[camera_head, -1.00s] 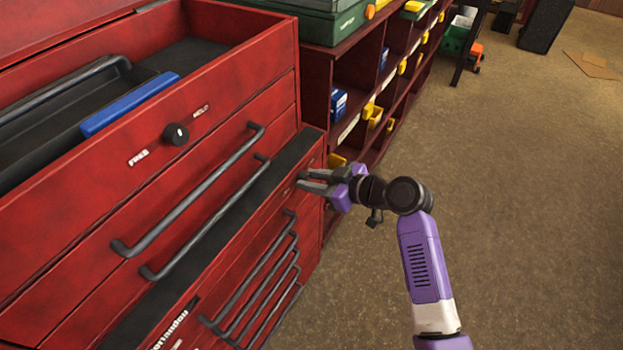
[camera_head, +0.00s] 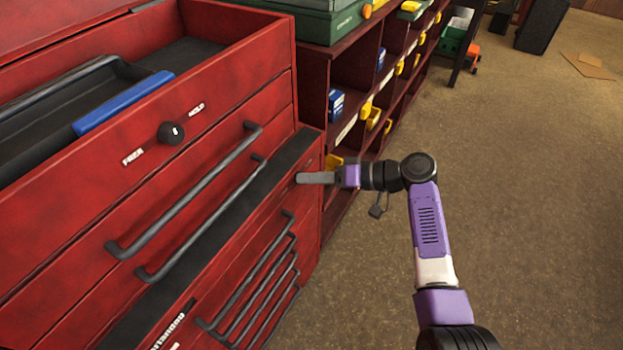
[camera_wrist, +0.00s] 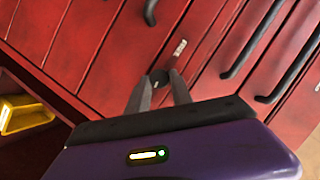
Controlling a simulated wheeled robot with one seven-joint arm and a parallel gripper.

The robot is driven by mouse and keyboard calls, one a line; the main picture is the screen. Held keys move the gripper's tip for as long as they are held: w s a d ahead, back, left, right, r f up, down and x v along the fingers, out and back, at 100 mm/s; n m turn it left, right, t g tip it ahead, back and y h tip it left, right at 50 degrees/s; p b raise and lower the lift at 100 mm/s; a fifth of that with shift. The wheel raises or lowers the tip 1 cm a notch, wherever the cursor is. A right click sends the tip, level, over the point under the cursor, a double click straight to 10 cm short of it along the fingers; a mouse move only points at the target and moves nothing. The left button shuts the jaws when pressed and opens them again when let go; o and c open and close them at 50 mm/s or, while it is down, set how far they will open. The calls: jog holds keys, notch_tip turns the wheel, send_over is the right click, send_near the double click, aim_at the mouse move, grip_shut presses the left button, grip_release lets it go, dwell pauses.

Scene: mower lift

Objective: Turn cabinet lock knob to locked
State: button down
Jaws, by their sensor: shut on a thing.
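The red tool cabinet (camera_head: 262,215) fills the left of the head view. A small dark round lock knob (camera_wrist: 158,75) is on its red front in the wrist view, with a small pale label (camera_wrist: 178,48) close by. My gripper (camera_head: 302,178) is at the right end of the cabinet front, below the black ledge. In the wrist view my gripper (camera_wrist: 160,81) has its two grey fingers shut on the knob, one on each side. In the head view the fingers hide the knob. I cannot read which setting the knob is at.
Another black knob (camera_head: 171,132), between FREE and HOLD labels, is on the upper drawer front. Long drawer handles (camera_head: 190,193) stick out nearby. A dark red shelf unit (camera_head: 318,75) with yellow bins is just behind. The brown floor (camera_head: 520,200) at right is open.

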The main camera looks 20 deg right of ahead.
jog(key=shift+d+m, duration=0.1)
jog(key=shift+m, duration=0.2)
dwell(0.4)
jog(key=c, duration=1.1)
grip_release()
jog(key=shift+c, duration=0.2)
jog(key=b+v, duration=0.1)
jog(key=v, duration=0.6)
jog(key=shift+d, duration=0.35)
jog(key=shift+s, duration=0.1)
